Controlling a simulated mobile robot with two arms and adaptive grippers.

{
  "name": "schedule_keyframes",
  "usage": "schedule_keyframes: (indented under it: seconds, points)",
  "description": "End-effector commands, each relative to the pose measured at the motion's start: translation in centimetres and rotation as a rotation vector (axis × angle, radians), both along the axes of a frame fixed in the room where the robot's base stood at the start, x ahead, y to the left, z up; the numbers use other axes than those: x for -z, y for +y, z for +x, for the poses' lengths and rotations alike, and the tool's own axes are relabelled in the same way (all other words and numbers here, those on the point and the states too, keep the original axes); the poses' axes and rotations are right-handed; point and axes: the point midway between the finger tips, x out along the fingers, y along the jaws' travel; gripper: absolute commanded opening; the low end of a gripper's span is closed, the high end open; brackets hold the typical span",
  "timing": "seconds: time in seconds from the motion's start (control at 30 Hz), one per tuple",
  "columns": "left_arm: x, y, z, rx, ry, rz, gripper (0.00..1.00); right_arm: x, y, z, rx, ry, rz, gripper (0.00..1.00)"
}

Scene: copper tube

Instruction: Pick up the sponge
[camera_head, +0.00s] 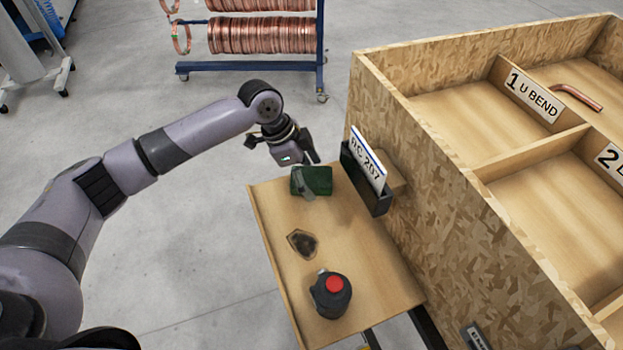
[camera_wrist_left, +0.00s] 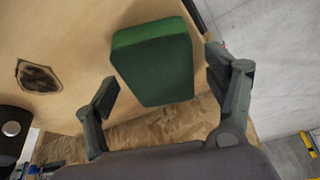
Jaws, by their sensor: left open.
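The green sponge (camera_head: 316,180) lies near the far end of the small wooden side shelf (camera_head: 358,268) in the head view. My left gripper (camera_head: 299,174) is over that end of the shelf, at the sponge, and a finger covers part of it. In the left wrist view the sponge (camera_wrist_left: 152,62) stands between and beyond the two open fingers of my left gripper (camera_wrist_left: 165,90). The fingers look apart from the sponge, with nothing held. My right gripper does not show.
A dark scorch mark (camera_head: 302,243) and a dark bottle with a red cap (camera_head: 331,294) are on the shelf. A black holder with a sign (camera_head: 367,170) stands close right of the sponge. The large wooden crate (camera_head: 450,190) borders the shelf's right side.

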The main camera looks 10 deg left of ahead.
Motion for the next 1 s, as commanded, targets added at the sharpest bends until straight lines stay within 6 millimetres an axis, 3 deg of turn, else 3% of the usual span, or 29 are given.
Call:
schedule_keyframes:
  seconds: [0.57, 1.0]
  points:
    - [0.42, -0.03, 0.0, 0.0, 0.0, -0.001, 0.78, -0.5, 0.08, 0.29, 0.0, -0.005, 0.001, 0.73]
    - [0.43, -0.02, -0.02, 0.0, 0.001, 0.0, 0.49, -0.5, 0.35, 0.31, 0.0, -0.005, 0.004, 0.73]
